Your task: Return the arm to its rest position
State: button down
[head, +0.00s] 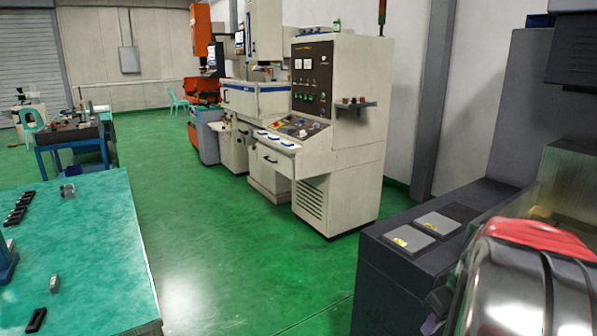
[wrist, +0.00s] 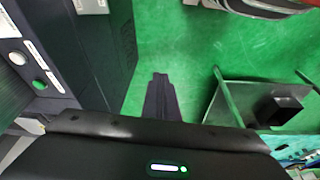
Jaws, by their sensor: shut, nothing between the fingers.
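My gripper (wrist: 159,78) shows in the wrist view as two dark fingers side by side, closed together with nothing between them. It hangs over open green floor, and its fingertips touch nothing that I can see. A dark machine side stands to its left and a table frame to its right. In the head view I cannot make out my gripper.
In the head view a green-topped table (head: 90,235) with small dark parts is at left. A beige control cabinet (head: 345,150) stands centre. A dark machine ledge (head: 395,225) is at right. Green floor (head: 220,250) between them is clear.

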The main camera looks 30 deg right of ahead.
jog(key=w+a+r, duration=0.3)
jog(key=a, duration=0.7)
jog(key=w+a+r, duration=0.2)
jog(key=w+a, duration=0.1)
jog(key=a, duration=0.6)
jog(key=s+a+r+t, duration=0.1)
jog(key=s+a, duration=0.1)
jog(key=a, duration=0.6)
jog(key=s+a+r+t, duration=0.1)
jog(key=s+a, duration=0.2)
jog(key=a, duration=0.5)
jog(key=shift+a+n, duration=0.3)
jog(key=shift+a, duration=0.05)
